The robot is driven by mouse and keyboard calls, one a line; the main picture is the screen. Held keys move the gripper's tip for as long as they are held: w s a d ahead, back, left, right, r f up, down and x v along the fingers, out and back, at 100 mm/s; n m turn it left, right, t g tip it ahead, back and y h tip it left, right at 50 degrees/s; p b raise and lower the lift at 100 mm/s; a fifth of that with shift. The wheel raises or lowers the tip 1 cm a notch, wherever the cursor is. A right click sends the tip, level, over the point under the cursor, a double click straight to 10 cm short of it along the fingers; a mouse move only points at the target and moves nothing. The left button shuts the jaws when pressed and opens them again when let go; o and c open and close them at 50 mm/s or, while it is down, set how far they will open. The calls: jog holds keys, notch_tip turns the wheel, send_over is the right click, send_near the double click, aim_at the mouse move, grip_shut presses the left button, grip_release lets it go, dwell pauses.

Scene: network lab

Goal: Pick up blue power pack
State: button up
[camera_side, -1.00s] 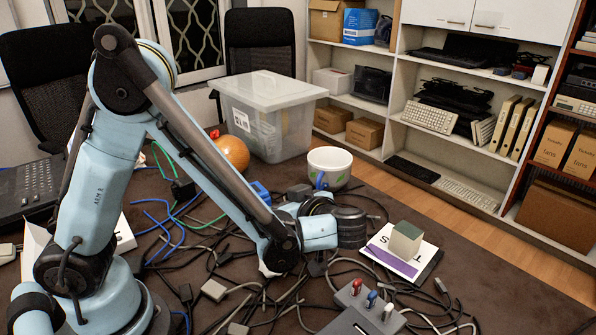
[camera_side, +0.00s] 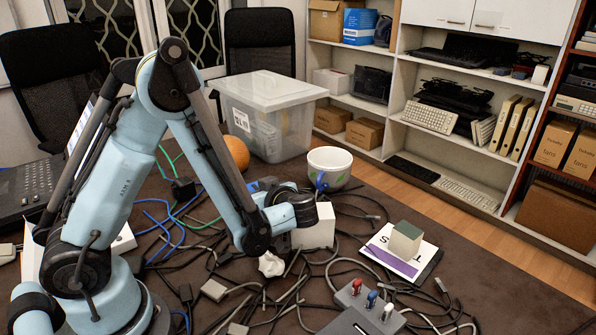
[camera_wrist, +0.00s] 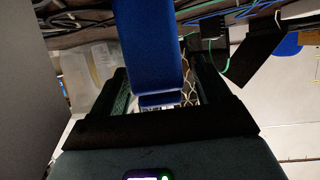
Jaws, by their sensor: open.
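The blue power pack (camera_wrist: 148,45) is large in the wrist view, between the two dark fingers of my open gripper (camera_wrist: 153,75). Gaps show on both sides of it near the fingers, and I cannot tell whether either finger touches it. In the side view only a small blue patch (camera_side: 253,187), probably the same pack, shows behind my forearm. My wrist hides most of the gripper there, so the fingers cannot be made out.
A white box (camera_side: 318,231) stands right of my wrist. A white cup (camera_side: 329,165), an orange ball (camera_side: 236,153) and a clear bin (camera_side: 265,125) stand behind. Cables cover much of the table. A greenish block (camera_side: 405,240) sits on a card to the right.

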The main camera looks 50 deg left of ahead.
jog(key=shift+a+f, duration=0.1)
jog(key=shift+a, duration=0.05)
jog(key=c, duration=1.2)
jog(key=shift+c, duration=0.8)
